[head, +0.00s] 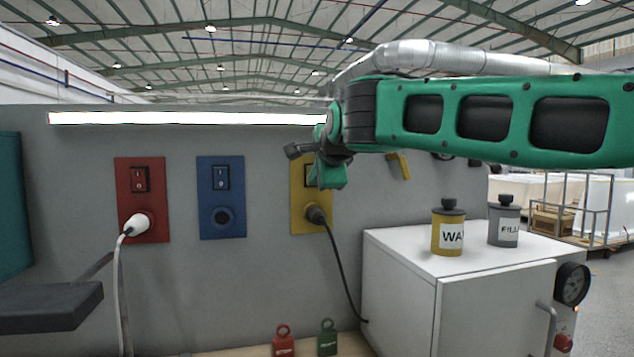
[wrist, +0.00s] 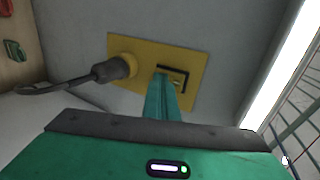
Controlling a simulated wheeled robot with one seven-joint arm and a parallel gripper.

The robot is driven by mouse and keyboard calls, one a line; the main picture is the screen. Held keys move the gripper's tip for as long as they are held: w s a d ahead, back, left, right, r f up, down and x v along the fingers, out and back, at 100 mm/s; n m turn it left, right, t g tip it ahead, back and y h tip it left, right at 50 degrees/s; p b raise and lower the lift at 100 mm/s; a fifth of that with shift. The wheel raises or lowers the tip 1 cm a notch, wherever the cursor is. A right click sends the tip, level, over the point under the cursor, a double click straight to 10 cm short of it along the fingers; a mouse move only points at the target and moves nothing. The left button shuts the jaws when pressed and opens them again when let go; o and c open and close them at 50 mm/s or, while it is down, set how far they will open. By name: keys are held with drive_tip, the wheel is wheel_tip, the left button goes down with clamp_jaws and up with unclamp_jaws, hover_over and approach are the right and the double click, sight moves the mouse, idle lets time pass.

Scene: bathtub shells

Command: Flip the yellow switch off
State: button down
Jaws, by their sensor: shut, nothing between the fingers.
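The yellow switch plate (head: 299,205) is on the grey wall, right of the blue plate. Its rocker switch (head: 308,176) is mostly hidden behind my gripper in the head view. In the wrist view the yellow plate (wrist: 198,72) shows with the dark switch frame (wrist: 184,75) on it. My gripper (head: 325,183) is shut and empty. Its green fingertips (wrist: 161,78) overlap the switch in the wrist view; I cannot tell whether they touch it. The rocker's position is hidden. A black plug (head: 316,215) sits in the socket below the switch.
A red plate (head: 128,205) with a white plug and a blue plate (head: 209,206) with an empty socket are to the left. A black cable (head: 343,265) hangs from the yellow plate. A white cabinet (head: 400,285) bearing two canisters stands at the right.

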drive_tip(key=shift+w+r, duration=0.1)
drive_tip(key=shift+w, duration=0.05)
drive_tip(key=shift+r, duration=0.85)
drive_tip(key=f+v, duration=0.1)
drive_tip(key=v, duration=1.2)
drive_tip(key=shift+s, duration=0.5)
drive_tip(key=shift+d, duration=0.1)
